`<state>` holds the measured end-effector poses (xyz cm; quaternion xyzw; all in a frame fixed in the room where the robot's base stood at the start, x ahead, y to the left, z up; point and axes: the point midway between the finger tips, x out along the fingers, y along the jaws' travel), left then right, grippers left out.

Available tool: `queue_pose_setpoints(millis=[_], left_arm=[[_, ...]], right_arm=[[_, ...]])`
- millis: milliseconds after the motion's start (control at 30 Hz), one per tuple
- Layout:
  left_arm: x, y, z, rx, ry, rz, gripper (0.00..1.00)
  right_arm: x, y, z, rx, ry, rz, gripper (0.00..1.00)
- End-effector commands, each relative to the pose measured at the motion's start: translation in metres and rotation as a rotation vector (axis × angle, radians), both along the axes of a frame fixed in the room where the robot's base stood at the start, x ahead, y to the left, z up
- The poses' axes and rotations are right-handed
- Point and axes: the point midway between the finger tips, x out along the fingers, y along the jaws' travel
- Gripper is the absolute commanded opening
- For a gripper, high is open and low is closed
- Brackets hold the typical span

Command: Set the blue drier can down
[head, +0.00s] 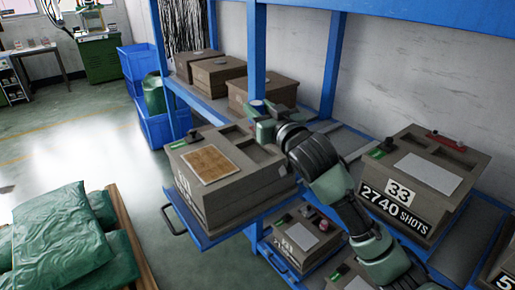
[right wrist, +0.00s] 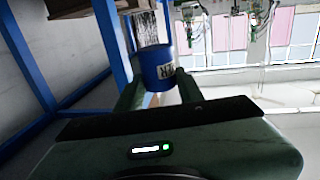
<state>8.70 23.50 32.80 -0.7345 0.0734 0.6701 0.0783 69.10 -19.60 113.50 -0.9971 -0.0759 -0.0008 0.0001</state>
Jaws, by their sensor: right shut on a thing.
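The blue drier can (right wrist: 157,62) shows in the right wrist view between the two fingers, with a white label on its side. My right gripper (right wrist: 158,80) is shut on it. In the head view only a small part of the can (head: 257,103) shows, at my right gripper (head: 262,120). The gripper is by the back edge of the grey-brown mould box (head: 235,190), in front of a blue rack post. I cannot tell how high the can is above the box. My left gripper is out of view.
The mould box sits on a pulled-out blue shelf (head: 215,236), with a brown board (head: 208,164) on top. Another box marked 33 (head: 415,180) stands right of my arm. Several boxes fill the blue rack (head: 257,50). Green sacks (head: 55,235) lie on a pallet at left.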

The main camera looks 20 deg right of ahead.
Motion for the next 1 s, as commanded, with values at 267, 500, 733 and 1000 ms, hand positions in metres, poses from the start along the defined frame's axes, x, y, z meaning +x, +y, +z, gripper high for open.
queue_pose_setpoints(millis=[267,500,733,1000], left_arm=[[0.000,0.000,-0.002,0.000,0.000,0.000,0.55],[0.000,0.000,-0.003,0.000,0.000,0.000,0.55],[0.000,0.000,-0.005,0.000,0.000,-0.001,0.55],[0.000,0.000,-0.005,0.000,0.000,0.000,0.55]], right_arm=[[0.000,0.000,-0.062,-0.001,0.003,0.000,0.00],[0.000,0.000,-0.085,0.001,0.003,0.000,0.00],[0.000,0.000,-0.112,0.001,0.001,0.000,0.00],[0.000,0.000,-0.113,0.000,-0.001,0.000,0.00]])
